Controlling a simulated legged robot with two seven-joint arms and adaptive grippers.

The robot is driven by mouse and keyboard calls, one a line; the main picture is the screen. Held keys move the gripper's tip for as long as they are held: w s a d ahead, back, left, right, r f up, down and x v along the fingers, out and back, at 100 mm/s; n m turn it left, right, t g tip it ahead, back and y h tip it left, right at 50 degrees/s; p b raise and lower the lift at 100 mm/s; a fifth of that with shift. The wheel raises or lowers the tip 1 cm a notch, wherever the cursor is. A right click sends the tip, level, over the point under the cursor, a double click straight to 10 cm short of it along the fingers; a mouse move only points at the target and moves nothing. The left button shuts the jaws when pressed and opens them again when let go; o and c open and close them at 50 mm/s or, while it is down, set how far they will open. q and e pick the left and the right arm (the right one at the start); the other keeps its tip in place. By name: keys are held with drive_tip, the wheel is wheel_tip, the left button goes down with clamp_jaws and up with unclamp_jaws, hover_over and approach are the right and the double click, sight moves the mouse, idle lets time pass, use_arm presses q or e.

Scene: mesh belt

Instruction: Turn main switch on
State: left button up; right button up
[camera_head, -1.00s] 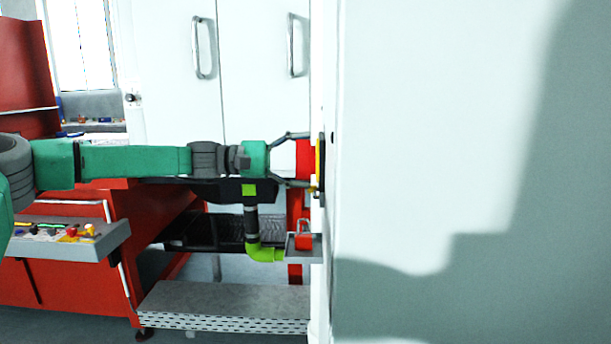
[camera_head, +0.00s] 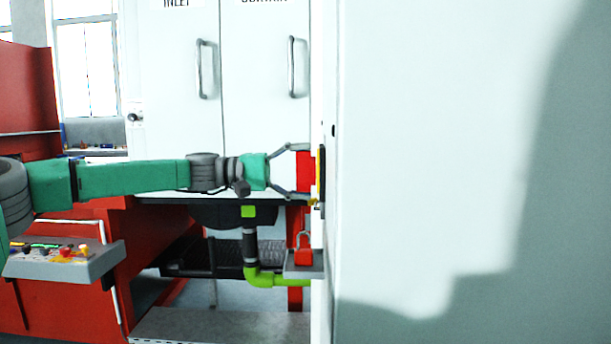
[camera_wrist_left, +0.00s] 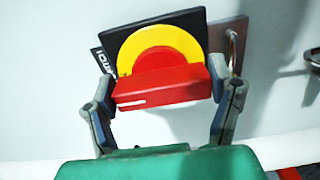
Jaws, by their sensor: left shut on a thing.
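The main switch has a red handle (camera_wrist_left: 160,87) on a yellow disc (camera_wrist_left: 128,58) and a black plate (camera_wrist_left: 190,22), mounted on a white panel. In the head view the red handle (camera_head: 304,172) shows edge-on beside the tall white panel. My left gripper (camera_wrist_left: 168,92) has one finger at each end of the handle and is shut on it. In the wrist view the handle lies nearly level, slightly tilted, with a white mark near its left end. The left gripper also shows in the head view (camera_head: 304,174). Lettering beside the plate is partly hidden. My right gripper is not in view.
A large white panel (camera_head: 450,150) fills the right side. White cabinet doors (camera_head: 175,100) with metal handles stand behind. A red padlock (camera_head: 303,257) is on a small grey bracket below the switch. A control box (camera_head: 65,262) with coloured buttons is at lower left.

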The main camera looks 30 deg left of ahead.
use_arm(q)
drive_tip(key=shift+f, duration=0.4)
drive_tip(key=o, duration=1.1)
drive_tip(key=shift+a, duration=0.15)
drive_tip(key=shift+c, duration=0.2)
drive_tip(key=shift+s+a+r, duration=0.1)
drive_tip(key=shift+a+r, duration=0.05)
drive_tip(key=shift+a, duration=0.15)
drive_tip(key=shift+s+a, duration=0.1)
drive_tip(key=shift+a, duration=0.05)
drive_tip(key=v, duration=1.1)
drive_tip(key=shift+a, duration=0.3)
drive_tip(key=shift+d, duration=0.1)
drive_tip(key=shift+f, duration=0.2)
